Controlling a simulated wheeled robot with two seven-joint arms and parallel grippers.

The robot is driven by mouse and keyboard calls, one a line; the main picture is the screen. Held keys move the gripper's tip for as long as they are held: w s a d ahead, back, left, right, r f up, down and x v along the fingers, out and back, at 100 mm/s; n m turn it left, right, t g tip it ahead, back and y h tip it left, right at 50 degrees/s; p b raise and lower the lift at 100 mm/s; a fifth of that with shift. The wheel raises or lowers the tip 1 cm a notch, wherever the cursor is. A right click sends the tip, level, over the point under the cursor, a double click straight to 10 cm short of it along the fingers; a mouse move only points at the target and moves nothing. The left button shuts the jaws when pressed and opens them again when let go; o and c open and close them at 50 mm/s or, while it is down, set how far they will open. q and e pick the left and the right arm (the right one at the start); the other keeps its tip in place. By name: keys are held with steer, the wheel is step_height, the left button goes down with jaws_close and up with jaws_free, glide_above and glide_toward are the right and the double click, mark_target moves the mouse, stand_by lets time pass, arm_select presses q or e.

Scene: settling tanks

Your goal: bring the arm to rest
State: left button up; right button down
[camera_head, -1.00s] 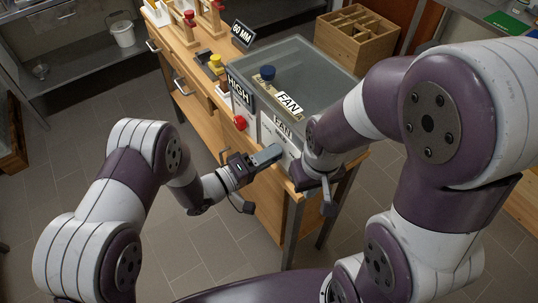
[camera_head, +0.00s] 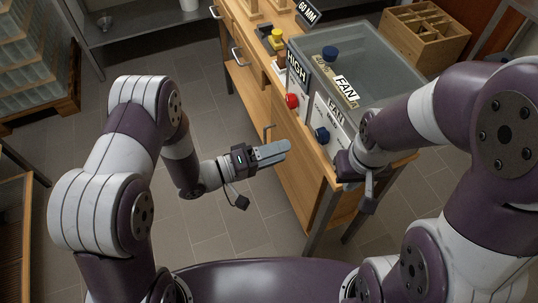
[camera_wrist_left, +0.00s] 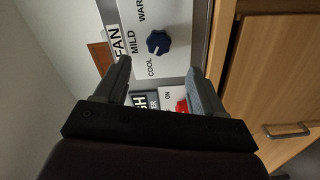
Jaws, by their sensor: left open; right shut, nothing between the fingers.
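My left gripper (camera_head: 275,153) is open and empty. It is held in front of the bench, apart from the glass-topped box (camera_head: 335,118) with the FAN and HIGH labels. In the left wrist view my left gripper (camera_wrist_left: 161,82) has its fingers apart, with the box's front panel showing beyond them. A blue knob (camera_wrist_left: 159,42) by the words COOL, MILD and WARM and a red knob (camera_wrist_left: 182,106) show there. In the head view the red knob (camera_head: 292,101) and blue knob (camera_head: 321,134) are uncovered. My right gripper (camera_head: 358,178) is shut and empty by the box's right front corner.
The wooden bench (camera_head: 289,167) carries the box, with a divided wooden crate (camera_head: 425,35) behind it. Stacked clear containers (camera_head: 30,60) sit at far left. The tiled floor (camera_head: 215,120) left of the bench is clear.

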arm_select(q)
steer(key=shift+v, duration=1.15)
